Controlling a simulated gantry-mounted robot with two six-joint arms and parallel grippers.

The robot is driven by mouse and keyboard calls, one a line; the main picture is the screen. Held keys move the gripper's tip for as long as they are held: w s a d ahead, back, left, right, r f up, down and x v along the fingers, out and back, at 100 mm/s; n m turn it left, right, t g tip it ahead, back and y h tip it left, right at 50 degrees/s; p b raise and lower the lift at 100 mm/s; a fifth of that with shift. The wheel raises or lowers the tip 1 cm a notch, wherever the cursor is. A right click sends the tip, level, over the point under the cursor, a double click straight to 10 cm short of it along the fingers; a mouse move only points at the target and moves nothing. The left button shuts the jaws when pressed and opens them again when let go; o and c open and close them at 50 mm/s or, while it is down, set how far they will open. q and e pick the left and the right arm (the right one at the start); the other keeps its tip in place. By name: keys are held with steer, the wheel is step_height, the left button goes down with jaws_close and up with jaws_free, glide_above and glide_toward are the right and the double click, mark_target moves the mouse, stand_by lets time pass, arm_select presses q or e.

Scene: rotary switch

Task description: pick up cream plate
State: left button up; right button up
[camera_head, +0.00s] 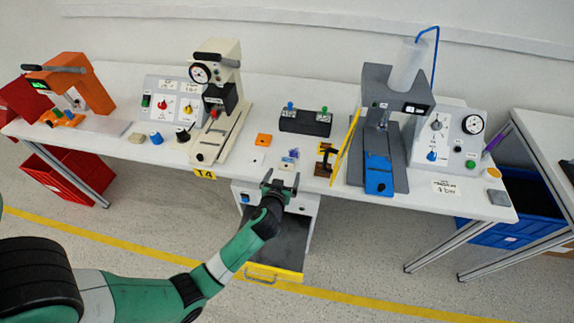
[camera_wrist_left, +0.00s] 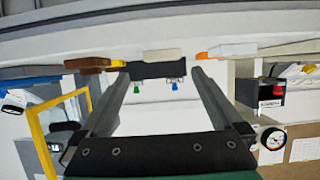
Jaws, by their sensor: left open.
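A small cream plate (camera_head: 287,164) lies near the front edge of the table, with a bluish piece at its far side in the head view. In the left wrist view a cream block (camera_wrist_left: 162,55) shows between my fingers, in front of the black button box; I take it for the same plate. My left gripper (camera_head: 281,181) is open and empty, in front of the table edge and just short of the plate. Its fingers also show spread in the left wrist view (camera_wrist_left: 162,74). My right gripper is in neither view.
A white plate (camera_head: 257,159) and an orange plate (camera_head: 264,140) lie to the left. A black button box (camera_head: 305,122) stands behind. A brown and yellow object (camera_head: 324,160) and a yellow frame (camera_head: 346,147) stand to the right. An open drawer (camera_head: 277,262) is below.

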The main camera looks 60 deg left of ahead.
mark_target(286, 167)
arm_select(q)
steer(key=b+x, duration=0.2)
steer(key=x, duration=0.3)
steer(key=shift+s+a+f, duration=0.15)
steer(key=shift+f, duration=0.05)
steer(key=shift+c, duration=0.2)
steer(key=c, duration=1.3)
steer(key=shift+r+p, duration=0.4)
steer(key=shift+r, duration=0.15)
step_height(286, 167, up, 3)
steer(key=shift+f+p, duration=0.1)
steer(key=shift+p, duration=0.75)
steer(key=s+d+r+p, duration=0.1)
steer(key=s+r+p, duration=0.1)
steer(key=s+r, duration=0.1)
steer(key=s+d+r+p, duration=0.2)
steer(key=s+r, duration=0.1)
steer(key=s, duration=0.2)
steer(key=s+d+r+p, duration=0.2)
steer(key=s+r, duration=0.1)
steer(key=s, duration=0.2)
steer(key=shift+d+r, duration=0.15)
steer(key=shift+d, duration=0.1)
